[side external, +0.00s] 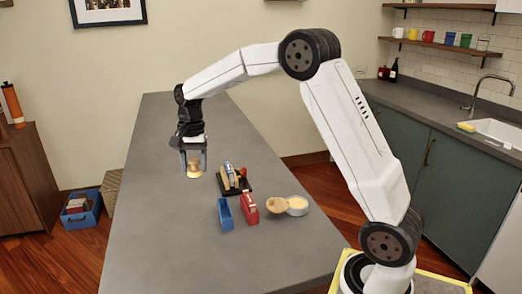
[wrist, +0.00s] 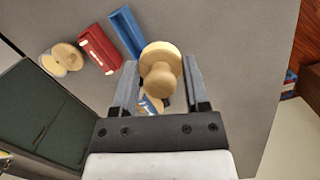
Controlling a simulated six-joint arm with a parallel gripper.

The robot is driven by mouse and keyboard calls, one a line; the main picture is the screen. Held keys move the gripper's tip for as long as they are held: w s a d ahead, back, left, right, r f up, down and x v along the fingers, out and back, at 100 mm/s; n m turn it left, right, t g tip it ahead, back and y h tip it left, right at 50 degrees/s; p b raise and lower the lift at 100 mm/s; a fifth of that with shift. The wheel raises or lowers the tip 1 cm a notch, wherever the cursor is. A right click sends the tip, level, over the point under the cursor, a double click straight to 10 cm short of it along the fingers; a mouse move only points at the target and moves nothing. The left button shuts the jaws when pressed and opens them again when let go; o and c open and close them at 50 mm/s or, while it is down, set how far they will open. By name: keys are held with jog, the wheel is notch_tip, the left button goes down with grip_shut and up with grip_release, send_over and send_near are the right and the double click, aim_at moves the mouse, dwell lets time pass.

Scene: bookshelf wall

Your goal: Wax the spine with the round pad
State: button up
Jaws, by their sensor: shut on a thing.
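My gripper (side external: 193,158) is shut on a round wooden pad (side external: 194,171) with a knob. The pad hangs over the grey table, left of the other things in the side view; any gap beneath it is hard to judge. In the wrist view the pad (wrist: 160,52) sits between the two fingers. A red book-like block (side external: 249,204) with pale spots stands on the table, and also shows in the wrist view (wrist: 98,48).
A narrow blue open holder (side external: 225,213) stands just left of the red block. A black tray (side external: 237,190) with several upright items lies behind them, close to my gripper. The table (side external: 180,245) is clear at the front left and far end.

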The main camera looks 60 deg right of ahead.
jog(key=w+d+f+m+t, duration=0.1)
jog(key=d+m, duration=0.8)
jog(key=m+t, duration=0.1)
jog(key=m, duration=0.8)
send_over(230, 173)
jog(key=s, duration=0.1)
jog(key=shift+a+f+h, duration=0.25)
jog(key=shift+f+h, duration=0.15)
jog(key=shift+f, duration=0.25)
jog(key=shift+f, duration=3.45)
jog(key=shift+w+d+f, duration=0.35)
jog(key=shift+f, duration=0.2)
jog(key=shift+w+d, duration=3.35)
jog(key=shift+d, duration=0.15)
jog(key=shift+s+a, duration=3.75)
jog(key=shift+a, duration=0.15)
notch_tip(230, 173, up, 8)
